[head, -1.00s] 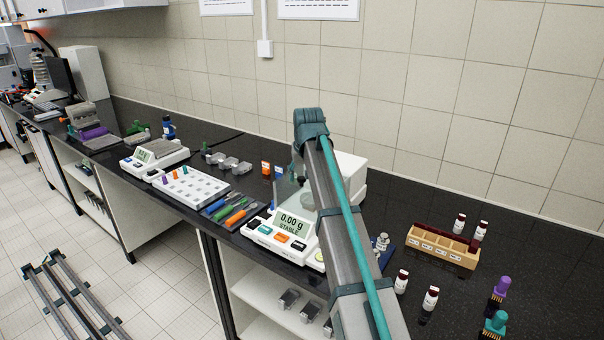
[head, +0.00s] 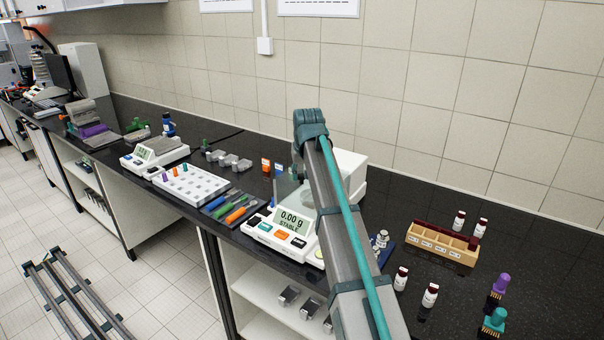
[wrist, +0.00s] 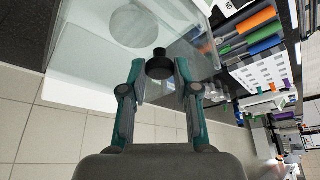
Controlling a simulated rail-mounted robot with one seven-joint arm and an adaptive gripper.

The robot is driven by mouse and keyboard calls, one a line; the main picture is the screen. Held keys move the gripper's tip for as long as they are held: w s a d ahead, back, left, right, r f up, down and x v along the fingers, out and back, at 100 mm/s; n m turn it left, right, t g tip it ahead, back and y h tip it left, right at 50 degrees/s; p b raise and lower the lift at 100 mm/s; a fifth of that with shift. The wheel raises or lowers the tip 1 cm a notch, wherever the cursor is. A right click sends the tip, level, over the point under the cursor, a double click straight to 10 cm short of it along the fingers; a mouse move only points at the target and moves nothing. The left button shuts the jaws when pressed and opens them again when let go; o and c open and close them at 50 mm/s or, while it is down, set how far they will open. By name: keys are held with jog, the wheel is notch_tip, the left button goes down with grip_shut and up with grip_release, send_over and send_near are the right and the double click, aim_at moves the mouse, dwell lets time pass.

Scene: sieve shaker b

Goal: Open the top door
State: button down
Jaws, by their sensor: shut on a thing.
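The balance (head: 285,240) stands on the black bench in the head view, its display reading 0.00 g. Its white back housing (head: 350,165) is partly hidden behind my arm. In the wrist view I see the balance's clear glass draft shield (wrist: 85,55), with the round pan (wrist: 134,25) visible through it. A black knob (wrist: 159,60) on the glass sits between the two teal fingers of my gripper (wrist: 160,76), which is shut on it. In the head view my arm hides most of the gripper and the knob. I cannot tell how far the top door is moved.
Colored pens (head: 237,215) and a white rack (head: 190,185) lie left of the balance. A wooden vial rack (head: 442,246), loose vials (head: 430,294) and purple and teal-topped items (head: 494,322) stand to the right. The tiled wall (head: 450,110) rises behind the bench.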

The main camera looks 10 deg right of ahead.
jog(key=w+d+b, duration=0.1)
jog(key=w+d, duration=1)
jog(key=shift+w+d, duration=0.2)
jog(key=c, duration=0.8)
grip_release()
jog(key=shift+c, duration=0.2)
jog(key=shift+s+r, duration=0.1)
jog(key=v, duration=1.2)
jog(key=shift+a, duration=0.1)
